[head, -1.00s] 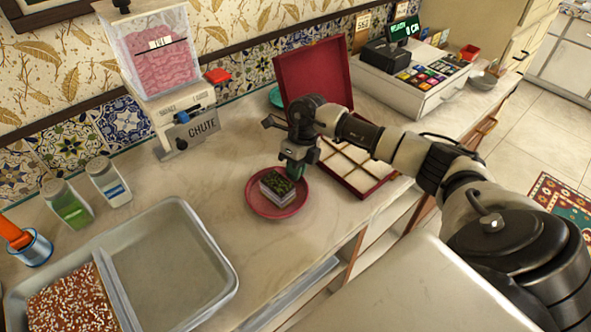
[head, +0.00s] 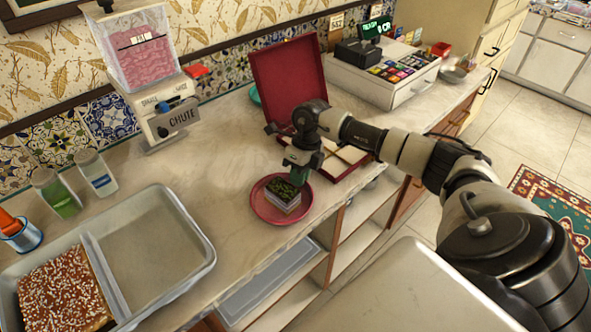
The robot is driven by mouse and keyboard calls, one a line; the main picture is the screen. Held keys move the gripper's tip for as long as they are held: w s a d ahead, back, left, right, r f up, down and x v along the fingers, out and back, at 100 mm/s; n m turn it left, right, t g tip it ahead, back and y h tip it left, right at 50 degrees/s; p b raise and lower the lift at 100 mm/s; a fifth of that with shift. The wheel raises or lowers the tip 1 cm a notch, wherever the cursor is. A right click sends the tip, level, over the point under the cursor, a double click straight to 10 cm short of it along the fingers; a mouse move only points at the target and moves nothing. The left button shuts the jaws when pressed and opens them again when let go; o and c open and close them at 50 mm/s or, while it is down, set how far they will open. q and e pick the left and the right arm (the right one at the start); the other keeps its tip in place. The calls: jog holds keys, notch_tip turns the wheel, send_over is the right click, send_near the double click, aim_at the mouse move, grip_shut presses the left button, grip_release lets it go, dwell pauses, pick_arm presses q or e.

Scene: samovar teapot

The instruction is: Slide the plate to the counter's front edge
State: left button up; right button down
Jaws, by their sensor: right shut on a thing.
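The plate (head: 262,212) is round and red and lies on the pale counter close to its front edge. A small square piece with a green, crumbly top (head: 284,196) sits on it. My right gripper (head: 299,178) is at the plate's far right rim and is shut on the plate; its fingertips are partly hidden behind the green-topped piece. The counter's front edge (head: 268,257) runs just below the plate in the picture, with open shelves under it. My left gripper is not in view.
A red open-lidded box (head: 288,85) stands behind my right gripper. A grey tray (head: 205,262) with a sprinkled slab lies at the left. A chute dispenser (head: 160,110) and two jars stand along the wall. Bare counter lies left of the plate.

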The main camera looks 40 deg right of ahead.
jog(key=shift+s, duration=0.35)
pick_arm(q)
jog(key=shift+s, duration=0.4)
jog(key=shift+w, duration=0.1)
pick_arm(e)
jog(key=shift+w, duration=0.15)
jog(key=c, duration=1.7)
grip_release()
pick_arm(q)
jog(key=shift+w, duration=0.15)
pick_arm(e)
jog(key=o, duration=0.5)
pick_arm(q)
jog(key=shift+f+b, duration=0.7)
pick_arm(e)
jog(key=v, duration=1.1)
